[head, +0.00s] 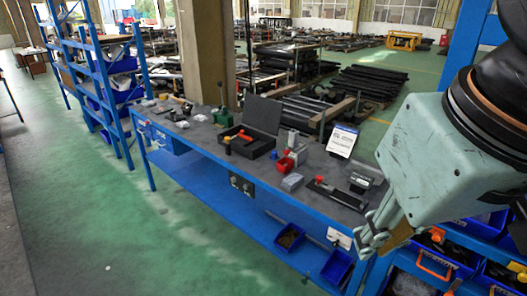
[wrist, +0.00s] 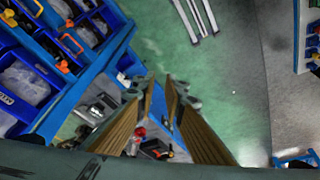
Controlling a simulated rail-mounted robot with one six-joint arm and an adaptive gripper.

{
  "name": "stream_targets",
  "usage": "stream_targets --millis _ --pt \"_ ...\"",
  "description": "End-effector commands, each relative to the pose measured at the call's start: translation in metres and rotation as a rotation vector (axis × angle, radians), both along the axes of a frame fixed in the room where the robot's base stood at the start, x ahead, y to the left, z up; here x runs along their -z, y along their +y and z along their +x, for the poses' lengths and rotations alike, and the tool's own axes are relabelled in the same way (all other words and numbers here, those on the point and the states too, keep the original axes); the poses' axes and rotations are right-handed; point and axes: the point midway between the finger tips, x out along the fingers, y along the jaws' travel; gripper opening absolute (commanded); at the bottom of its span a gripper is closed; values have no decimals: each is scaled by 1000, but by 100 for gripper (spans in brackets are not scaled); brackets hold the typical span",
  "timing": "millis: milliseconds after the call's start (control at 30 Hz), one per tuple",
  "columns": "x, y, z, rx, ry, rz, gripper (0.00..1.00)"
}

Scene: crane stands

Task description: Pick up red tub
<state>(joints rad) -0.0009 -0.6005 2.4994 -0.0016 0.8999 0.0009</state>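A small red tub (head: 285,164) stands on the dark top of the blue workbench (head: 205,133), right of the open black case, with grey pieces close by. My gripper (head: 366,232) is at the bench's near right end in the head view, well apart from the tub. In the wrist view, the two long fingers of my gripper (wrist: 164,84) stand apart with nothing between them. A small red thing (wrist: 140,132) shows beside the fingers there; I cannot tell whether it is the tub.
An open black case (head: 262,117) with an orange-handled tool, a white sign (head: 342,140) and a red-handled tool (head: 322,184) lie around the tub. Blue bins (head: 337,266) sit on the bench's lower shelf. Green floor (head: 165,230) is clear in front.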

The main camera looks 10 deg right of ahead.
Motion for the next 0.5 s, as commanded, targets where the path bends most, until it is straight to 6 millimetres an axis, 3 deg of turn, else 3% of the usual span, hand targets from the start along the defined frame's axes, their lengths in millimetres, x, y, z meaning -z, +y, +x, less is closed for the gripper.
stream_targets --millis 400,500 --pt "0 0 0 0 0 0 49" --pt "0 0 0 0 0 0 49"
